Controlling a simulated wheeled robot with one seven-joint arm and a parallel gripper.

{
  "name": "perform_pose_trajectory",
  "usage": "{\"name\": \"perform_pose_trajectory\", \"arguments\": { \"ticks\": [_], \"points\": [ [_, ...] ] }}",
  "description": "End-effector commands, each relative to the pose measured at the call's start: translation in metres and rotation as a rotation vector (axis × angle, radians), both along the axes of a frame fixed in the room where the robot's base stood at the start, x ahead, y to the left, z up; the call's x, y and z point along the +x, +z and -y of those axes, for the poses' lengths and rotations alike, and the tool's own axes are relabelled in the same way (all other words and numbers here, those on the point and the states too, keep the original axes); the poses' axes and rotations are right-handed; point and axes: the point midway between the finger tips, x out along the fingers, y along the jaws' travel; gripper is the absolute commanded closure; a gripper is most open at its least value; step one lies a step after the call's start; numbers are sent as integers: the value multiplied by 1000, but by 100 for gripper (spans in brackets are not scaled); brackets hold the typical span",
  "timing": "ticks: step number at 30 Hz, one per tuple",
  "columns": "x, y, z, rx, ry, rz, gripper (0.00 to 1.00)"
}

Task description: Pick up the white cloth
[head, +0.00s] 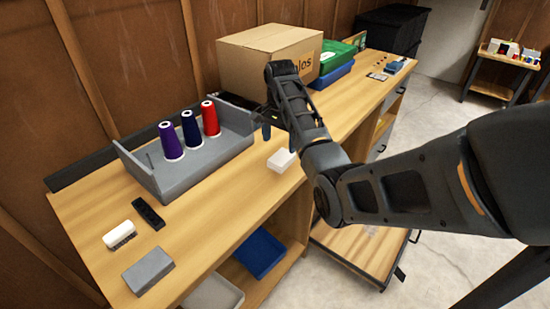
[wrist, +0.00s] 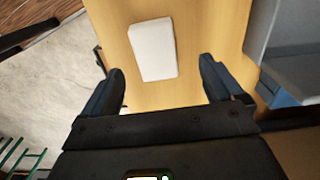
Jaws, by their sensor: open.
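The white cloth (head: 281,160) is a small, folded, block-like rectangle lying on the wooden bench top, near its front edge. It also shows in the wrist view (wrist: 153,49), beyond my fingertips and roughly between their lines. My gripper (wrist: 162,82) is open and empty, with one dark finger on each side. In the head view my gripper (head: 266,125) is above the bench, just left of and behind the cloth, partly hidden by my own arm. The cloth is apart from both fingers.
A grey tray (head: 160,178) with purple, navy and red thread cones stands left of the cloth. A cardboard box (head: 255,60) stands behind my gripper.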

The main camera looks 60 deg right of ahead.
Motion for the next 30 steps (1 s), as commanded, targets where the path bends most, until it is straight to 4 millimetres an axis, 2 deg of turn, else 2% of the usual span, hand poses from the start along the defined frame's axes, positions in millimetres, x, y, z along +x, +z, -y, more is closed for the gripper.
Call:
{"name": "perform_pose_trajectory", "arguments": {
  "ticks": [15, 25, 30],
  "points": [
    [-6, -62, -4, 1, 1, -1, 6],
    [-6, -68, -4, 0, 1, 0, 7],
    [-6, -68, -4, 0, 1, 0, 24]
  ]
}}
